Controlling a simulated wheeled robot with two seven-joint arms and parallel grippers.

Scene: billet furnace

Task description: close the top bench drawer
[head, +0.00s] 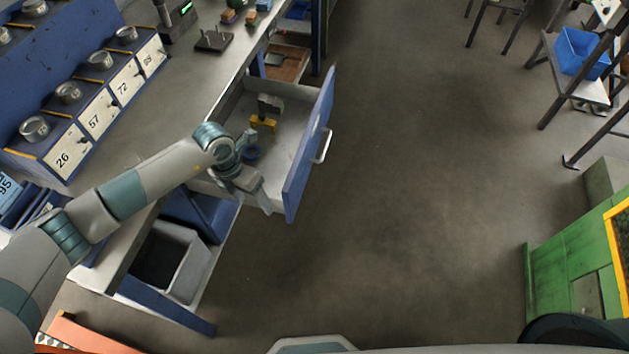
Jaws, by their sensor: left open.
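The top bench drawer (290,118) is pulled out from the bench (198,72). It has a blue front (309,150) with a pale bar handle (322,146), and a light grey inside. A yellow item (263,124), a grey item and a blue ring lie in it. My left arm reaches in from the left. My left gripper (262,198) is open, pointing down at the drawer's near side, close to the lower end of the blue front. I cannot tell whether it touches the drawer. The handle is clear of the gripper. My right gripper is not in view.
A grey bin (172,262) stands under the bench. Numbered drawers (98,115) with metal tins line the bench's left side. A wooden tray (287,64) is beyond the drawer. Open floor (420,180) lies right of it. A green machine (575,265) stands at lower right.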

